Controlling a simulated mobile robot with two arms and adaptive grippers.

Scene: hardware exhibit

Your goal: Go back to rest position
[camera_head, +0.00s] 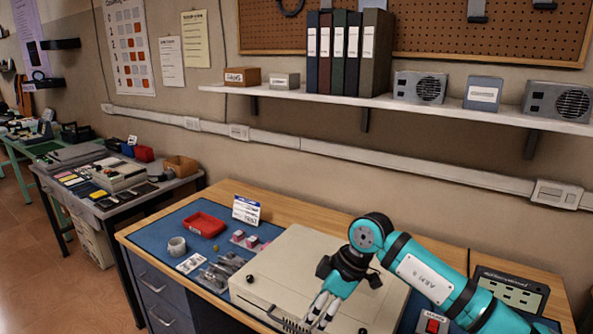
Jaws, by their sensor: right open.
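My right gripper (318,312) shows in the head view at the bottom centre, on a teal and black arm that comes in from the right. Its fingers are open and point down over the front part of a flat beige case (295,262) on the workbench. I see nothing held between the fingers, and I cannot tell whether the tips touch the case. My left gripper and arm are not in this view.
A dark panel (509,291) stands at the right. A wall shelf (420,104) holds binders and boxes above.

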